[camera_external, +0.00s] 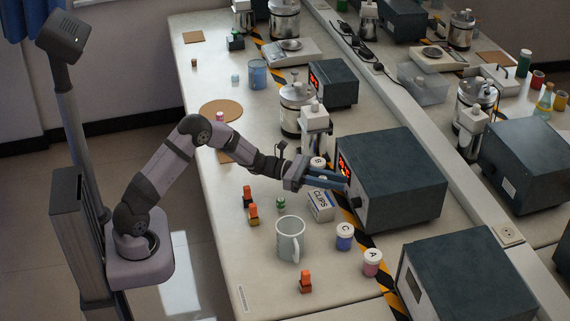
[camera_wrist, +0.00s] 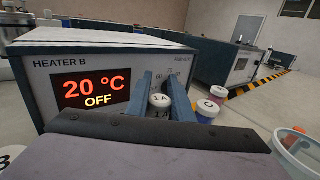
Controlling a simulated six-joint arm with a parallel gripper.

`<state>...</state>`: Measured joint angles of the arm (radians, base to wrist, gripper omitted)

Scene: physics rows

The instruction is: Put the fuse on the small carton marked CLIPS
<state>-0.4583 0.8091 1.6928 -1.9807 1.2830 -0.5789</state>
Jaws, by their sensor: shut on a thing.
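My gripper (camera_external: 327,179) reaches to the front of the heater, above the table. In the wrist view its two blue fingers (camera_wrist: 163,100) are closed on the fuse (camera_wrist: 160,101), a small white cylinder marked 1 A, held upright. The fuse cannot be made out clearly in the external view. The small white carton marked CLIPS (camera_external: 321,207) stands on the table, just below my fingers in the external view. It is not visible in the wrist view. How far the fuse is above or beside the carton I cannot tell.
HEATER B (camera_external: 395,185) stands close ahead, showing 20 °C OFF (camera_wrist: 95,88). Jars C (camera_external: 344,236) and A (camera_external: 372,262) and a pale mug (camera_external: 290,238) stand nearby. A white jar (camera_external: 317,162) stands behind my fingers. Several orange-topped pieces (camera_external: 305,281) stand on the table.

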